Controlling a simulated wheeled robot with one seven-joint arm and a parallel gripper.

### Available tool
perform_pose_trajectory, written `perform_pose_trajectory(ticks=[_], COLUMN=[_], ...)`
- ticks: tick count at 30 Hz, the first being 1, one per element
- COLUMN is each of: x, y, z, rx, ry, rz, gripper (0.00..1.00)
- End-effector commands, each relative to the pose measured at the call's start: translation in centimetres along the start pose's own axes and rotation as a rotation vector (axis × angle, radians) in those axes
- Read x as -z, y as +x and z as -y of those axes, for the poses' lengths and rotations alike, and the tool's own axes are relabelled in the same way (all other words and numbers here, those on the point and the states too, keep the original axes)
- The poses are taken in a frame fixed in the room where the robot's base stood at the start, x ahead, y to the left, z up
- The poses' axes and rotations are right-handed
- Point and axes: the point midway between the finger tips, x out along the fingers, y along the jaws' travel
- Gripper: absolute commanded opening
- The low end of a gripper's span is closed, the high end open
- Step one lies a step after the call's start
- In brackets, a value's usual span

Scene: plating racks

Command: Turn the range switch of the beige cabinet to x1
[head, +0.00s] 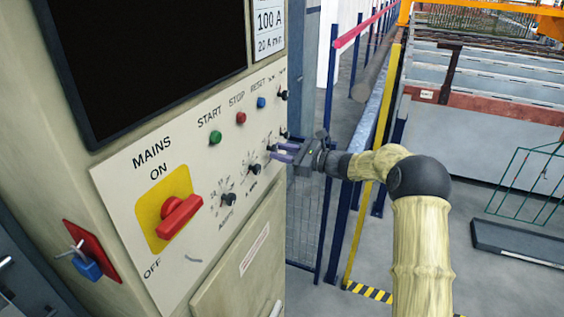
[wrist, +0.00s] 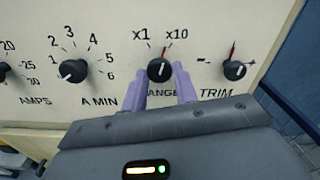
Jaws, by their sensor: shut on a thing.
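The beige cabinet (head: 120,190) fills the left of the head view. Its range switch (wrist: 159,70) is a round black knob with a red pointer line, below the marks x1 and x10. The line points up and a little right, between the two marks and closer to x10. My gripper (wrist: 160,82) has its purple fingers on either side of this knob and is shut on it. In the head view my gripper (head: 275,152) reaches the panel from the right, and the knob is hidden behind the fingers. The fingers partly cover the RANGE label.
The trim knob (wrist: 234,70) is close to the right of the fingers, and the A MIN knob (wrist: 73,71) is to the left. A red mains handle (head: 179,217) sticks out lower left on the panel. Blue fence posts (head: 326,200) stand behind my gripper.

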Motion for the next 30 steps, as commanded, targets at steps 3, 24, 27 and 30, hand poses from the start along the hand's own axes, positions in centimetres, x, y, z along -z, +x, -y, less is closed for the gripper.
perform_pose_trajectory(ticks=[3,24,27,30], x=[0.64,0.51,0.39,0.25], y=[-0.06,-0.09,-0.06,-0.05], z=[-0.06,0.04,0.05,0.07], rx=[0.003,0.004,0.004,0.004], ry=[-0.084,-0.601,-0.669,-0.727], rz=[0.004,0.002,0.002,0.002], gripper=[0.06,0.06,0.06,0.06])
